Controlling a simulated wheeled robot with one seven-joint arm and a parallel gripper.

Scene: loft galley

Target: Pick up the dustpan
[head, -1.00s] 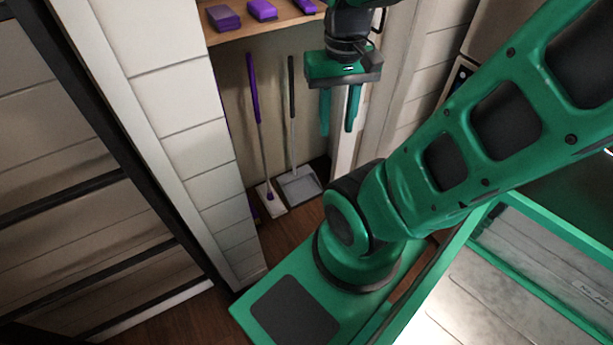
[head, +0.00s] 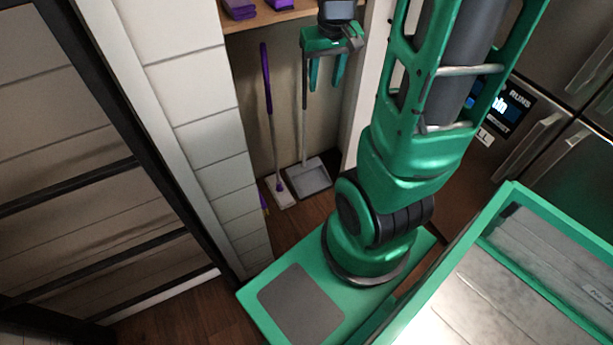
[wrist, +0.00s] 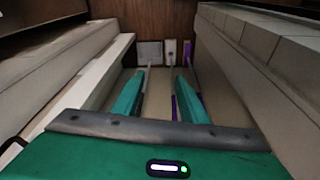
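The dustpan (head: 309,179) stands on the floor of a narrow alcove, a grey pan with a long upright handle, dark at the top, leaning by the back wall. In the wrist view its pan (wrist: 150,52) shows beyond the fingers, left of the broom. My gripper (head: 327,74) is open, fingers pointing down and apart, nothing between them. It hangs in the alcove beside the upper handle, just right of it in the head view. Part of the handle top is hidden by my gripper in the head view. The wrist view also shows both green fingers (wrist: 160,100).
A broom with a purple handle (head: 267,85) and pale head stands left of the dustpan. A wooden shelf (head: 262,22) with purple items sits above. White walls (head: 205,95) bound the alcove; a steel fridge (head: 560,80) is at right.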

